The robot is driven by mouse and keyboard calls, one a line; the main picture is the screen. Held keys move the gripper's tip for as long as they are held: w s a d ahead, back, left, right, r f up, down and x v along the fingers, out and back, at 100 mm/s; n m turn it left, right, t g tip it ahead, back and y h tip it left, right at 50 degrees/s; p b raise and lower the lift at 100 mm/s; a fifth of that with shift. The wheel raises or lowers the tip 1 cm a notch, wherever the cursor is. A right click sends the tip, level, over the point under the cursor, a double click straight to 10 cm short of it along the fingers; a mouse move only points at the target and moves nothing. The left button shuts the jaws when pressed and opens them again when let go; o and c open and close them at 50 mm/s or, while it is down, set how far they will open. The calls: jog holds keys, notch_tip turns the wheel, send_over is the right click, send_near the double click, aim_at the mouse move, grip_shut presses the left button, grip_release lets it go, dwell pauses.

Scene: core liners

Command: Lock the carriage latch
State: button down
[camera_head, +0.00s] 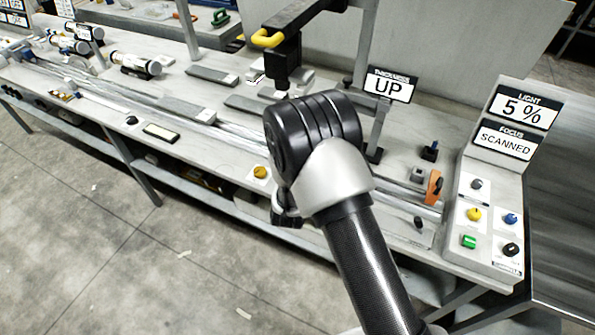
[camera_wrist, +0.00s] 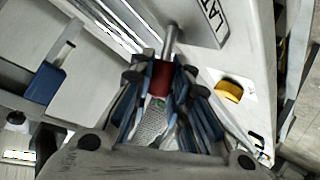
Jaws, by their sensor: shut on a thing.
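In the wrist view, my gripper (camera_wrist: 160,85) has its two blue-padded fingers closed on the red grip (camera_wrist: 161,77) of a latch lever. A grey metal rod (camera_wrist: 170,42) runs up from the red grip toward a sign with the letters "LAT" (camera_wrist: 211,18), which is cut off by the frame. In the head view, my gripper (camera_head: 286,212) is mostly behind my dark wrist, at the bench's front edge. The latch lever is hidden there by my arm.
A yellow knob (camera_wrist: 229,91) is close to the right of my fingers. A blue block (camera_wrist: 45,83) is to the left. In the head view, a control panel (camera_head: 490,190) with several knobs and signs stands at the right. The bench (camera_head: 215,150) carries long rails and trays.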

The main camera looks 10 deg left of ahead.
jog(key=shift+w+a, duration=0.1)
jog(key=shift+a, duration=0.1)
dwell(0.3)
jog(key=c, duration=1.8)
grip_release()
jog(key=shift+f, duration=0.1)
jog(key=v, duration=1.2)
jog(key=shift+a, duration=0.2)
jog(key=shift+w, duration=0.1)
